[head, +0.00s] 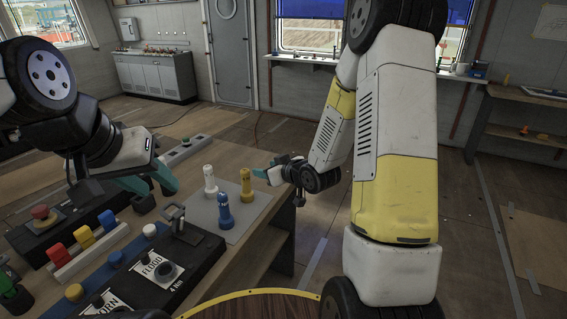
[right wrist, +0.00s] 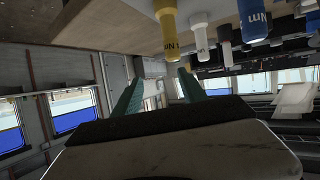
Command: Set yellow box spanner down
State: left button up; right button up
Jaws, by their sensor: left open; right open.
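The yellow box spanner (head: 246,187) stands upright on a grey mat (head: 262,201) at the bench's right end. A white spanner (head: 210,181) and a blue spanner (head: 225,212) stand beside it. My right gripper (head: 268,171) is open and empty, just right of the yellow spanner and apart from it. In the right wrist view, which is upside down, the yellow spanner (right wrist: 168,25) shows just beyond the open fingers (right wrist: 160,80), with the white (right wrist: 200,38) and blue (right wrist: 253,20) ones to its right. My left gripper (head: 150,184) is open over the bench, left of the mat.
A black panel with a FLOOD label (head: 153,268) and a metal handle (head: 176,220) lies in front of the mat. Red, yellow and blue blocks (head: 83,237) sit in a rack at left. A grey strip with buttons (head: 186,150) lies behind. Floor right of the bench is open.

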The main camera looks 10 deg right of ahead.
jog(key=s+d+r+m+g+h, duration=0.15)
jog(key=s+d+r+h, duration=0.3)
jog(key=r, duration=0.45)
jog(key=s+r+m+g, duration=0.2)
jog(key=s+r, duration=0.2)
jog(key=s, duration=0.8)
jog(key=s+d+r+m+g, duration=0.1)
jog(key=s+r, duration=0.4)
jog(key=s, duration=0.7)
jog(key=shift+s+d+m+g+y, duration=0.15)
jog(key=shift+s+m+g+y, duration=0.2)
jog(key=shift+m+g, duration=0.15)
